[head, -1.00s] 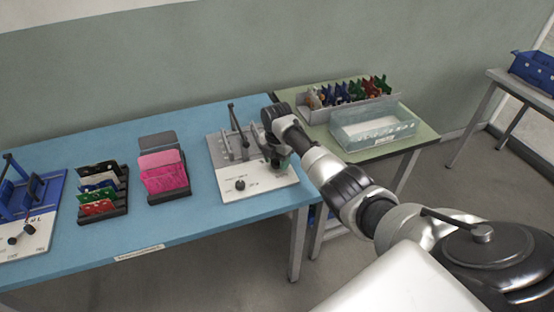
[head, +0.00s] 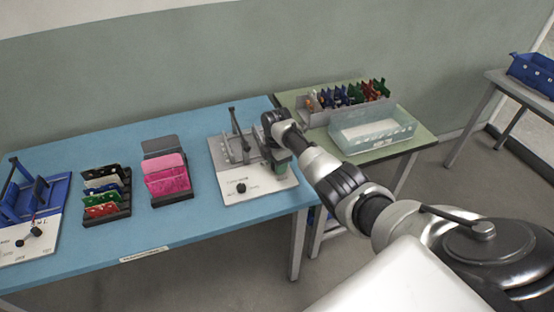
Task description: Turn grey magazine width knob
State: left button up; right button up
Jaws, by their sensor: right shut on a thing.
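The grey magazine (head: 228,147) stands on a white base plate (head: 262,186) near the right end of the blue table. A black knob (head: 241,188) sits on the front of that plate, clear of my arm. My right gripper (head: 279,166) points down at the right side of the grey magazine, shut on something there. The held part is mostly hidden by the gripper and wrist, so I cannot tell its shape. My left gripper is not in view.
A blue magazine (head: 32,197) with black knobs stands at the left of the blue table (head: 110,240). Racks with coloured boards (head: 103,208) and pink boards (head: 166,178) stand between. A clear bin (head: 372,133) and a grey rack of boards (head: 318,117) are on the green table.

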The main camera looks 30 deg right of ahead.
jog(key=m+p, duration=0.1)
jog(key=m, duration=0.4)
jog(key=shift+r+m+p, duration=0.1)
jog(key=shift+m+p, duration=0.2)
jog(key=shift+p, duration=0.1)
jog(key=m+p, duration=0.1)
jog(key=m, duration=0.4)
jog(key=shift+m, duration=0.3)
jog(key=m+p, duration=0.1)
jog(key=m, duration=0.4)
jog(key=shift+d, duration=0.1)
jog(key=m, duration=0.5)
jog(key=shift+m, duration=0.4)
jog(key=o, duration=0.9)
